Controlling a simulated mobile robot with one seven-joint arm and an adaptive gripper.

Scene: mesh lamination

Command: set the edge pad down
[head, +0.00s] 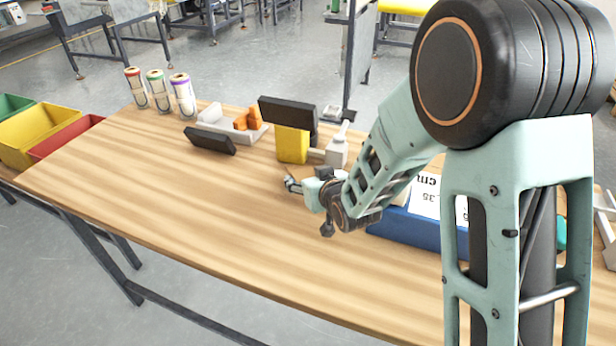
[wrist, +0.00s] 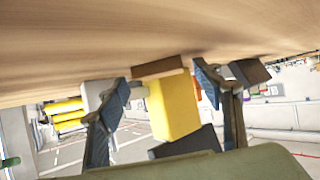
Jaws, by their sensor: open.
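I cannot tell for sure which piece is the edge pad. A dark bar (head: 210,140) lies on the table left of centre; a dark block (wrist: 250,71) at the right of the wrist view looks like the same bar. Another dark slab (head: 287,112) sits against the top of a yellow block (head: 292,146). The yellow block also shows between my fingers in the wrist view (wrist: 174,108), farther off, with a brown piece (wrist: 160,68) at its table end. My gripper (head: 291,184) is open and empty, low over the table in front of the yellow block.
A white tray (head: 216,128) with orange pieces stands behind the dark bar. Three rolls (head: 158,90) stand at the back left. A blue box (head: 410,227) is right of my gripper, partly behind my arm. The table's front left (head: 170,190) is clear.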

